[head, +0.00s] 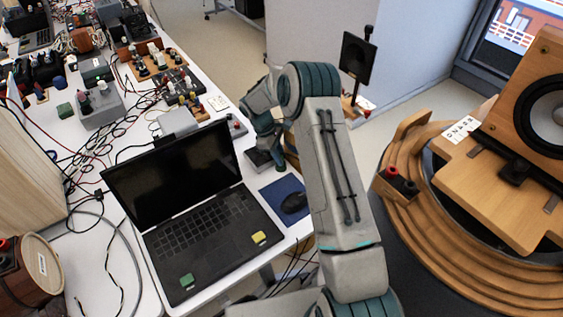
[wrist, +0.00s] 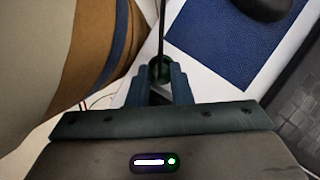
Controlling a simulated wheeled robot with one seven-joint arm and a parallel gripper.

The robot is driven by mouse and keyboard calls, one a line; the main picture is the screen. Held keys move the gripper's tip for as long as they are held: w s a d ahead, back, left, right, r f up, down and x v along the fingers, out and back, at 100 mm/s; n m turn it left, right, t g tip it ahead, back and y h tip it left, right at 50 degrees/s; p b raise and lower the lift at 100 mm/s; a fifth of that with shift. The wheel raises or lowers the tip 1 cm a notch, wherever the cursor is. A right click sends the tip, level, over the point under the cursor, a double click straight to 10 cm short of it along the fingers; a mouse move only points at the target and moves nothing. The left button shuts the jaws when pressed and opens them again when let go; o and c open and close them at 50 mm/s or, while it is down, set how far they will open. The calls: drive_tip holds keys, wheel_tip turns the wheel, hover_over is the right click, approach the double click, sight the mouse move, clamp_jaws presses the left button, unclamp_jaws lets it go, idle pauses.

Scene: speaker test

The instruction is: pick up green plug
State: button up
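In the wrist view my gripper (wrist: 161,72) has its two blue-grey fingers parted, one on each side of a small dark green round thing, which looks like the green plug (wrist: 160,68). A thin straight black cable or rod runs from it to the top of the picture. The fingertips are very close to its sides; I cannot tell whether they press on it. In the head view the end of my arm is low over the table edge by the blue mouse pad, and I cannot make out the plug there.
The blue mouse pad (head: 270,194) with a black mouse (head: 294,202) lies beside the open laptop (head: 196,232). Electronics and tangled cables crowd the white table (head: 136,284). A round wooden stand (head: 405,232) with a speaker is at the right.

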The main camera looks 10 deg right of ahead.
clamp_jaws()
drive_tip(key=shift+r, duration=0.1)
